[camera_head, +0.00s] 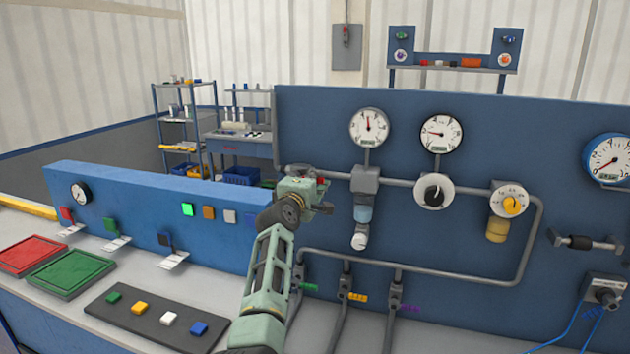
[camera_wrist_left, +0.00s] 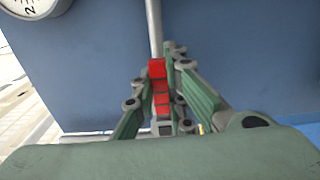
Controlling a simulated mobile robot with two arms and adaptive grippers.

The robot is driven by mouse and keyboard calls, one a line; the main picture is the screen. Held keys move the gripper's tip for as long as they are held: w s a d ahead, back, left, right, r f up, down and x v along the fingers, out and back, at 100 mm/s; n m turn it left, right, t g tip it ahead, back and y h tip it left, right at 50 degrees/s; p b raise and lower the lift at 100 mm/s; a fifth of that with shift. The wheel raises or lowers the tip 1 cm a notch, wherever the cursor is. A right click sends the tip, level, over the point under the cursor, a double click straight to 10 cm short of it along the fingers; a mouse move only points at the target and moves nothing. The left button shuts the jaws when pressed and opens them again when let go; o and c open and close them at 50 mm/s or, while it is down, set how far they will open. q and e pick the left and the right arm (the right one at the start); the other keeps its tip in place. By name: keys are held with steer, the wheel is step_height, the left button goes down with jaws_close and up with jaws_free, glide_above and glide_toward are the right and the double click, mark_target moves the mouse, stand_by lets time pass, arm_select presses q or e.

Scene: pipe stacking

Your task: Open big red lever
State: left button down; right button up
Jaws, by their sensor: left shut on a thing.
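The red lever (camera_wrist_left: 157,68) shows between the fingers of my left gripper (camera_wrist_left: 162,90) in the left wrist view, in front of the blue panel and in line with a grey pipe. In the head view, my left gripper (camera_head: 322,196) is at the left part of the panel's upper pipe. It is shut on the lever, of which only a small red bit (camera_head: 321,181) shows there. The gripper hides most of the lever and its valve. My right gripper is not in view.
The blue panel (camera_head: 300,130) carries gauges (camera_head: 369,128), knobs (camera_head: 433,191) and grey pipes (camera_head: 450,273) right of my gripper. Lower valves (camera_head: 345,287) stand below. Red and green trays (camera_head: 70,272) and a dark button strip (camera_head: 120,322) lie on the bench at left.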

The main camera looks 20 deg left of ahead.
arm_select(q)
steer(key=c, duration=1.9)
jaws_free()
steer(key=shift+o, duration=0.8)
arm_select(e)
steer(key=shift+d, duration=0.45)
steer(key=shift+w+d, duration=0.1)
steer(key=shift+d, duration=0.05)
arm_select(q)
steer(key=s, duration=1.2)
steer(key=shift+a, duration=0.2)
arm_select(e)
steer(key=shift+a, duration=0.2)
